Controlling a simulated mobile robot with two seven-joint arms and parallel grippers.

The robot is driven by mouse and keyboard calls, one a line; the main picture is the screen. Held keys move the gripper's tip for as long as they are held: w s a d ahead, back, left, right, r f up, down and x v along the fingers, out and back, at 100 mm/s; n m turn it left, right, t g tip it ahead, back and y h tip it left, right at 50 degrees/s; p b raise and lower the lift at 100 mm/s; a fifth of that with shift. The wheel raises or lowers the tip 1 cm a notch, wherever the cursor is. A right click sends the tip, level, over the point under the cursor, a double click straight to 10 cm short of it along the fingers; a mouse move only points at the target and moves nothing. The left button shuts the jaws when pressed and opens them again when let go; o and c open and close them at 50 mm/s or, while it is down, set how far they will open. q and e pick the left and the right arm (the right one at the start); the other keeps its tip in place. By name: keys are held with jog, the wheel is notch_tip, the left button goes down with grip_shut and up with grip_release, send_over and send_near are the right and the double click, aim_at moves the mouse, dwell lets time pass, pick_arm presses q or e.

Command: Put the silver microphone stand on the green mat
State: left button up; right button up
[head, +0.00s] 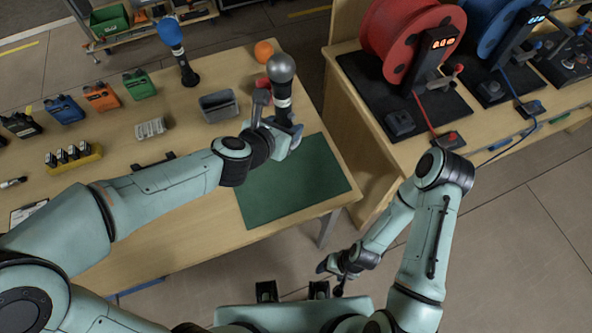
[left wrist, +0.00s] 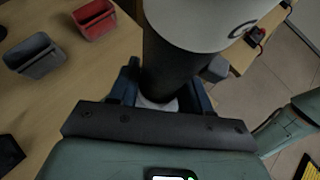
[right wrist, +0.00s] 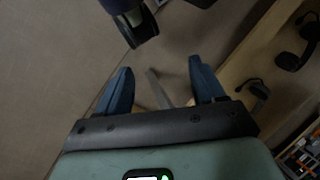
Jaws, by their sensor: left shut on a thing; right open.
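The silver microphone stand (head: 281,70) has a round grey head and a black body with a white band. My left gripper (head: 284,124) is shut on its lower body and holds it upright. In the left wrist view the stand (left wrist: 185,50) rises between the blue fingers, its lower end partly hidden. The green mat (head: 290,195) lies bare at the table's front right corner, partly covered by my left arm. In the head view the held stand appears near the mat's far edge; its height is hard to tell. My right gripper (right wrist: 162,88) is open and empty, low beyond the table's front edge.
A blue-headed microphone (head: 175,45) stands farther back, an orange ball (head: 263,51) behind the held stand. A grey bin (head: 218,105) and a red bin (left wrist: 95,18) sit nearby. Several radio packs line the left. A bench with cable reels (head: 410,40) stands right.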

jog(key=s+f+b, duration=0.4)
jog(key=f+b, duration=0.4)
jog(key=f, duration=0.1)
pick_arm(q)
notch_tip(320, 180, down, 16)
jog(key=b, duration=0.4)
jog(key=shift+r+b, duration=0.15)
jog(key=shift+b, duration=0.2)
notch_tip(320, 180, down, 4)
jog(key=b, duration=0.2)
jog(key=shift+s+r+b, duration=0.1)
jog(key=shift+r+b, duration=0.15)
jog(key=shift+b, duration=0.1)
jog(key=shift+f, duration=0.25)
jog(key=shift+r, duration=0.1)
pick_arm(e)
jog(key=w+f+t, duration=0.1)
jog(key=w+f, duration=0.3)
jog(key=f, duration=0.3)
jog(key=shift+w+d, duration=0.35)
jog(key=shift+d, duration=0.1)
jog(key=shift+r, duration=0.1)
